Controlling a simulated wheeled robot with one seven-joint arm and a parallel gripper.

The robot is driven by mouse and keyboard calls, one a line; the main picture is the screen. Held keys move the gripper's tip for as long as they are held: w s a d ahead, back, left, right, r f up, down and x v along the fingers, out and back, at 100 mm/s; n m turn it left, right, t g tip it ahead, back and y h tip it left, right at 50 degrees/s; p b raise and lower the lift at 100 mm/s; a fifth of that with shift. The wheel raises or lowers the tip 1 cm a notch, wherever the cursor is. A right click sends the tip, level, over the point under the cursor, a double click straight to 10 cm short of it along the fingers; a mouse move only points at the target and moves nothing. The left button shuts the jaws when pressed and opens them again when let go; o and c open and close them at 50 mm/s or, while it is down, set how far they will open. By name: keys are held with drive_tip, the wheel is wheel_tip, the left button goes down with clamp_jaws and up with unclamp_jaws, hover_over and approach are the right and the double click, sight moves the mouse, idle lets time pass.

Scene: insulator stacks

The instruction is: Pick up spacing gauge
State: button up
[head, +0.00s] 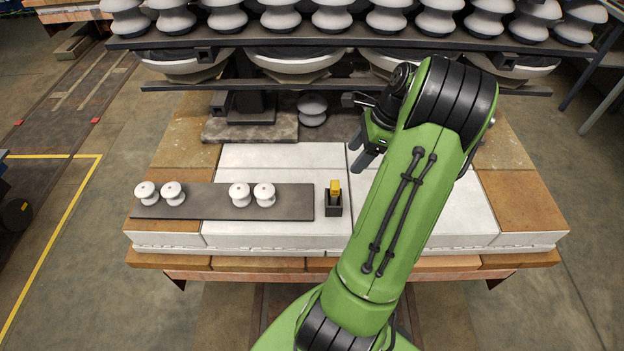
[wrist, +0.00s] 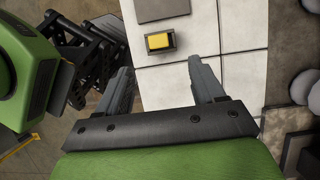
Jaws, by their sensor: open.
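The spacing gauge, a small yellow block (head: 335,187), stands upright in a small dark holder (head: 333,206) on the white tiled top, just right of the dark plate. In the wrist view the yellow gauge (wrist: 159,41) sits in its dark holder beyond the fingertips. My gripper (head: 364,150) is open and empty, above the tiles, behind and to the right of the gauge. In the wrist view its two grey fingers (wrist: 160,72) are spread apart with bare tile between them. Nothing hides the gauge.
A dark plate (head: 290,202) bears several white insulators (head: 240,194), left of the gauge. Shelves of stacked insulators (head: 332,15) overhang the back. One insulator (head: 312,110) stands under them near a dark post. The white tiles (head: 270,160) behind the plate are clear.

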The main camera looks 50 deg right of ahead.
sight(336, 185)
drive_tip(key=b+x, duration=0.2)
drive_tip(key=x, duration=0.3)
drive_tip(key=b+x, duration=0.2)
drive_tip(key=x, duration=0.3)
drive_tip(key=shift+s+a+f, duration=0.1)
drive_tip(key=shift+a+f, duration=0.05)
drive_tip(key=shift+f, duration=0.25)
drive_tip(key=b+x, duration=0.2)
drive_tip(key=x, duration=0.2)
drive_tip(key=shift+f, duration=0.3)
drive_tip(key=shift+r, duration=0.15)
drive_tip(key=shift+c, duration=0.6)
drive_tip(key=c, duration=1)
